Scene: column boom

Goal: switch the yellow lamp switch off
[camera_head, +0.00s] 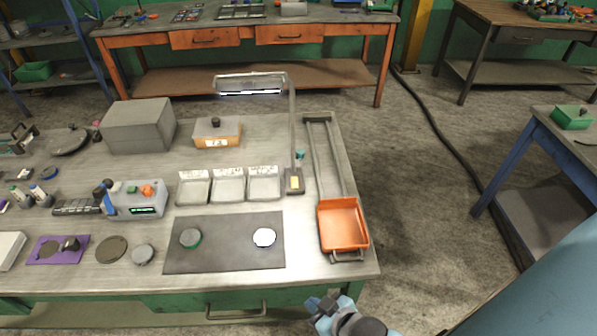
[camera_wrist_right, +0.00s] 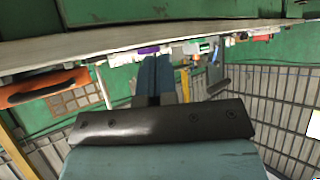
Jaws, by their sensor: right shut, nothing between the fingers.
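The lamp (camera_head: 250,84) stands at the right part of the workbench. Its head is lit, and its post rises from a small base. The yellow switch (camera_head: 295,183) is on that base, right of the small trays; its exact position is too small to tell. My right gripper (camera_head: 318,304) is below the front edge of the bench, clear of the switch and apart from it. Its fingers also show in the right wrist view (camera_wrist_right: 156,78), shut together with nothing between them. I cannot make out the switch in the right wrist view. My left gripper is not in view.
Three small trays (camera_head: 229,189) and a dark mat (camera_head: 222,255) lie left. A grey box (camera_head: 139,125) stands farther back.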

